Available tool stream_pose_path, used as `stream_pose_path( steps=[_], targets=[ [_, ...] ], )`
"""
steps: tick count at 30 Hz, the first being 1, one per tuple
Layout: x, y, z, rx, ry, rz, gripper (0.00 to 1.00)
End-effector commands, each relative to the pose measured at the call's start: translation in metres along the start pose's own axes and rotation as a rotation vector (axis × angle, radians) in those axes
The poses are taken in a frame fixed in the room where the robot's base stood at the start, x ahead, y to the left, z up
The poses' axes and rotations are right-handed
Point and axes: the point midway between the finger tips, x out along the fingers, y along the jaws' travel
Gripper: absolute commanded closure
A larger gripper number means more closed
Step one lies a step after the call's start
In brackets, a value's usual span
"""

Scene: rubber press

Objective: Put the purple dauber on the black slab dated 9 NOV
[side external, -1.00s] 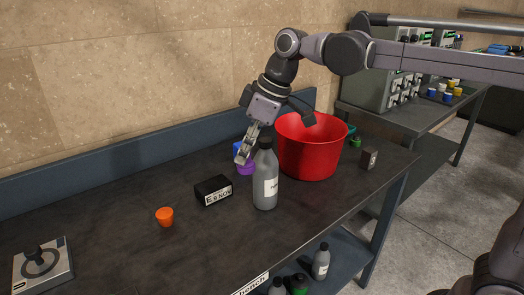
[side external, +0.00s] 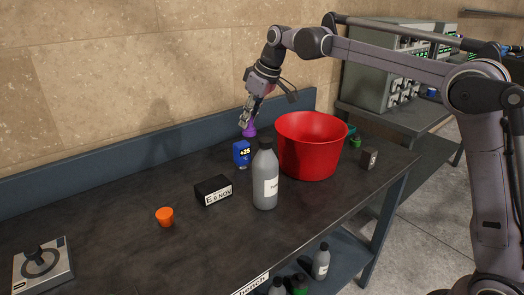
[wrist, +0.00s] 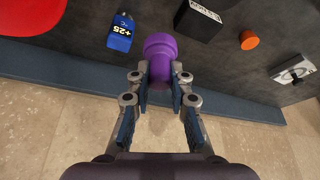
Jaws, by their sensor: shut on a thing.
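The purple dauber (side external: 249,130) is held between the fingertips of my gripper (side external: 246,122), near the back of the bench by the low blue backboard. In the wrist view the purple dauber (wrist: 161,52) sits between the two fingers of my gripper (wrist: 161,85), which are shut on it. The black slab (side external: 213,190) lies on the bench, left of the grey bottle, with a white label reading "E 9 NOV". In the wrist view the slab (wrist: 198,20) shows at the top, right of the dauber.
A blue timer-like block marked +25 (side external: 241,155) stands below the dauber. A grey bottle (side external: 265,180) and red tub (side external: 312,150) are to the right. An orange cup (side external: 165,217) and a joystick box (side external: 42,265) are left. A small dark block (side external: 369,159) stands near the right edge.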

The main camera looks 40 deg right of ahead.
Motion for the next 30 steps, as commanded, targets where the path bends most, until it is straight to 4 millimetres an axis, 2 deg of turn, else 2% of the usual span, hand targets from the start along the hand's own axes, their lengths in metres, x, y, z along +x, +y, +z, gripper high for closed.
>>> stream_pose_path(
  steps=[6, 11, 24, 30],
  targets=[
    [0.022, 0.000, 0.010, 0.000, 0.000, 0.001, 1.00],
    [0.036, -0.009, 0.007, -0.003, 0.000, -0.001, 1.00],
    [0.102, -0.072, -0.024, -0.004, 0.001, 0.000, 1.00],
    [0.118, -0.088, -0.031, -0.001, 0.001, 0.000, 1.00]
  ],
)
